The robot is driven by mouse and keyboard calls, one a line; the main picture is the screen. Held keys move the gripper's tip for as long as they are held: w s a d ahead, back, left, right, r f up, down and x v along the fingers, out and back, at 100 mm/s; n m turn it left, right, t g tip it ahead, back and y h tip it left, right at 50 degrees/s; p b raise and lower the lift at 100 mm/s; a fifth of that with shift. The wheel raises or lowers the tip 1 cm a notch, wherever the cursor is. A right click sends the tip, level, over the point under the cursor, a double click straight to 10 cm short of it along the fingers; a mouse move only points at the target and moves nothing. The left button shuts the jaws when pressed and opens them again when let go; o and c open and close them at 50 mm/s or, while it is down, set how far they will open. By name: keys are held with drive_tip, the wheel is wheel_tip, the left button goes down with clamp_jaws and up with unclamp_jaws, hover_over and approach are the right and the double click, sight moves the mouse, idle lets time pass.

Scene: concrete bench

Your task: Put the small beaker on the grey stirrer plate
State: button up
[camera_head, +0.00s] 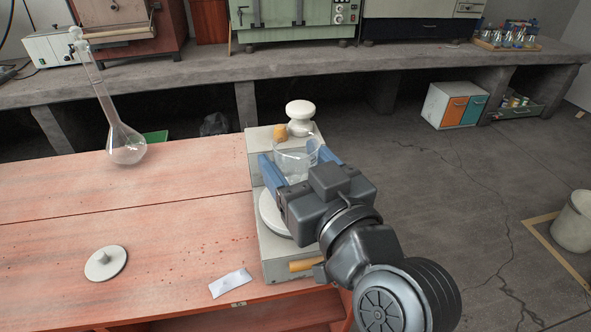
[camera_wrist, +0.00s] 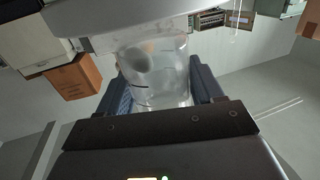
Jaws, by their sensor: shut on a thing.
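The small clear glass beaker (camera_head: 293,158) is between the two blue fingers of my gripper (camera_head: 297,172), which is shut on it. It also shows in the wrist view (camera_wrist: 155,72) between the fingers. The grey stirrer (camera_head: 277,262) stands on the right end of the red wooden table, with a round white plate (camera_head: 271,215) partly hidden by my gripper. The beaker appears over the far part of the stirrer in the head view. I cannot tell whether its base touches anything.
A white knob-topped piece (camera_head: 300,112) stands just behind the beaker. A tall glass flask (camera_head: 122,145) is at the back left of the table. A white lid (camera_head: 105,263) and a small white packet (camera_head: 231,283) lie on the red table (camera_head: 180,215). Its middle is clear.

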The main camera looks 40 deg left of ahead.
drive_tip(key=shift+f, duration=0.9)
drive_tip(key=shift+f, duration=0.15)
drive_tip(key=o, duration=1.1)
drive_tip(key=shift+o, duration=0.2)
drive_tip(key=b+v, duration=0.2)
drive_tip(key=v, duration=1)
drive_tip(key=shift+d, duration=0.1)
